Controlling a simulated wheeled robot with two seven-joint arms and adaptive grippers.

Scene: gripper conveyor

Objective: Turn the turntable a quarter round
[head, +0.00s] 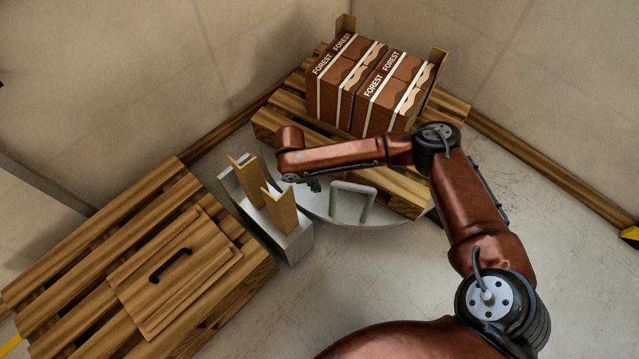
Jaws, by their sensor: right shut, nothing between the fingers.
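The turntable (385,215) is a grey disc on the floor at upper centre, partly hidden under a wooden pallet (405,192) and my right arm. A grey loop handle (368,208) stands up at its near edge. The pallet bears several brown boxes (365,85) marked FOREST, strapped in white, between wooden corner posts. My right gripper (314,185) is shut and empty, just left of the handle. It looks apart from the handle, but the small dark fingers make the exact gap hard to judge. My left gripper is out of view.
A grey block (297,245) with upright wooden corner pieces (280,210) stands close left of the turntable. A second pallet (60,262) at lower left bears a wooden lid (200,290) with a black handle. Walls close the back. Floor is clear at lower centre and right.

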